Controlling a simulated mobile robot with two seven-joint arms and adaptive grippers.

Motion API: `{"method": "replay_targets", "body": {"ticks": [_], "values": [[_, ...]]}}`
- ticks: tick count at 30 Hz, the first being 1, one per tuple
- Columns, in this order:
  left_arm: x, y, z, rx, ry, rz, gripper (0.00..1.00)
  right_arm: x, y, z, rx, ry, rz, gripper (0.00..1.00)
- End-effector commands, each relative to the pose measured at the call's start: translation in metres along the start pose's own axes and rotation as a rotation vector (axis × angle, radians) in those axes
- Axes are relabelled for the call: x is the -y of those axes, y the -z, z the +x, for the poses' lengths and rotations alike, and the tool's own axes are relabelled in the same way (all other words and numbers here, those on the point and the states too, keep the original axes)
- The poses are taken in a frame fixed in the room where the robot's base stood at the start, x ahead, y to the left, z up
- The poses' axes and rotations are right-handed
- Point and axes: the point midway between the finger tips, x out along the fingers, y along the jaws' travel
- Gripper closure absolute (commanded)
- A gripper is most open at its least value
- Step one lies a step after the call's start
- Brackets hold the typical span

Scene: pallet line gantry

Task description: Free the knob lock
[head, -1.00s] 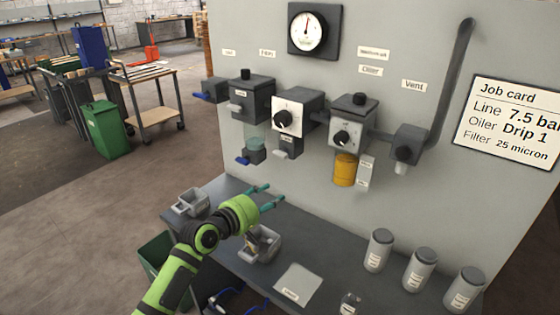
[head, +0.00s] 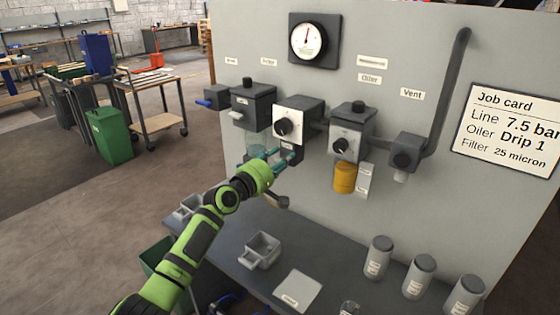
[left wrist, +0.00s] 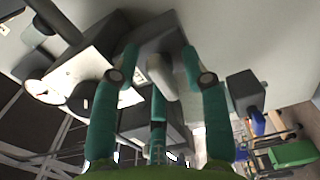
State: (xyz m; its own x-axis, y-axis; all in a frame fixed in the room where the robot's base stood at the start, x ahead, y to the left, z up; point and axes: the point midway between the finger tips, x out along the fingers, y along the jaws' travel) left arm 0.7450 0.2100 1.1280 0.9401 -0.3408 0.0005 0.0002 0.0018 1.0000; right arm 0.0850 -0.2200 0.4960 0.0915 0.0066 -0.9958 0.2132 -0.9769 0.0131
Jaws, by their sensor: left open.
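The regulator (head: 306,108) on the panel has a white face and a black knob (head: 283,127). A small dark grey block with a pale tab sits under it; my left gripper (head: 281,155) partly covers this block in the head view. In the left wrist view a pale grey tab (left wrist: 160,76) on a grey block (left wrist: 157,42) stands between my open left fingers (left wrist: 160,62). I cannot tell whether the fingers touch it. The black knob (left wrist: 84,96) shows to the left there. My right gripper is out of view.
The filter (head: 253,106) hangs left of the regulator, partly behind my gripper. The oiler (head: 352,127) with its yellow bowl (head: 345,178) is to the right. A gauge (head: 308,40) is above. The bench holds an open grey tray (head: 260,251) and several grey canisters (head: 379,257).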

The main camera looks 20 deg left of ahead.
Motion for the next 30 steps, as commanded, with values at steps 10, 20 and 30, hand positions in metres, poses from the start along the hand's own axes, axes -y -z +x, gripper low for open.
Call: {"method": "replay_targets", "body": {"ticks": [10,20,30], "values": [[0.0,0.0,0.0,0.001,0.0,0.001,1.0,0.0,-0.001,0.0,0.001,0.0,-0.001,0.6],[0.001,0.0,0.0,0.001,0.001,0.019,1.0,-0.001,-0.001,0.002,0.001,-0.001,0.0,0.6],[0.003,0.0,0.0,-0.001,-0.001,0.198,1.0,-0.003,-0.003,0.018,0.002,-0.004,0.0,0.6]]}}
